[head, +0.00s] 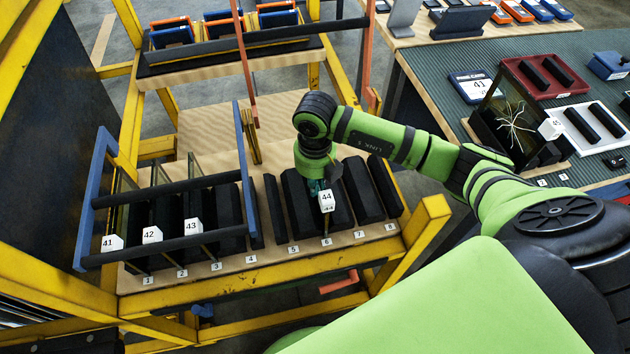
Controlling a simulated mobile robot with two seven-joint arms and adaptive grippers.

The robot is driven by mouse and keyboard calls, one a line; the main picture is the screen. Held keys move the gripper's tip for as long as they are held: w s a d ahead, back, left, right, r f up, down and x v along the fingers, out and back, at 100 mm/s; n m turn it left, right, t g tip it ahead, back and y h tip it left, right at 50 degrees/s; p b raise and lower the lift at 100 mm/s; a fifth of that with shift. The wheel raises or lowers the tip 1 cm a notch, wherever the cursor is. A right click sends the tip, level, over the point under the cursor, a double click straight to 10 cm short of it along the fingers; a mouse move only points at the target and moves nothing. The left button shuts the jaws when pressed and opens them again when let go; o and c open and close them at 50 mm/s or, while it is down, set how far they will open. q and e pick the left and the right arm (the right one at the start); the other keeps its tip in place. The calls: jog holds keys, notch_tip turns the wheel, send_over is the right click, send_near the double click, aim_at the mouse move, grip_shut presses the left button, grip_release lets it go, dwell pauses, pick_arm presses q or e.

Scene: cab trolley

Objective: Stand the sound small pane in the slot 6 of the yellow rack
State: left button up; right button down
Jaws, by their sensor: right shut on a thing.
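My right gripper (317,186) is shut on a small pane whose white tag reads 44 (326,201). The pane is almost edge-on and largely hidden by the gripper, so only its tag shows clearly. It is over the slot marked 6 of the yellow rack (290,266), between black padded dividers. I cannot tell whether its lower edge rests on the slot floor. Panes tagged 41 (112,243), 42 (152,235) and 43 (193,227) stand in the slots marked 1, 2 and 3. My left gripper is not in view.
A blue barred gate (165,188) crosses the left slots. Slots 5, 7 and 8 look empty. On the right bench, a cracked pane (510,118) stands near a red tray (540,62) and a white tray (590,108). An orange upright (245,65) rises behind my gripper.

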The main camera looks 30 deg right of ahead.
jog(key=c, duration=1.2)
grip_release()
jog(key=shift+r, duration=0.1)
jog(key=shift+o, duration=0.2)
notch_tip(320, 180, up, 12)
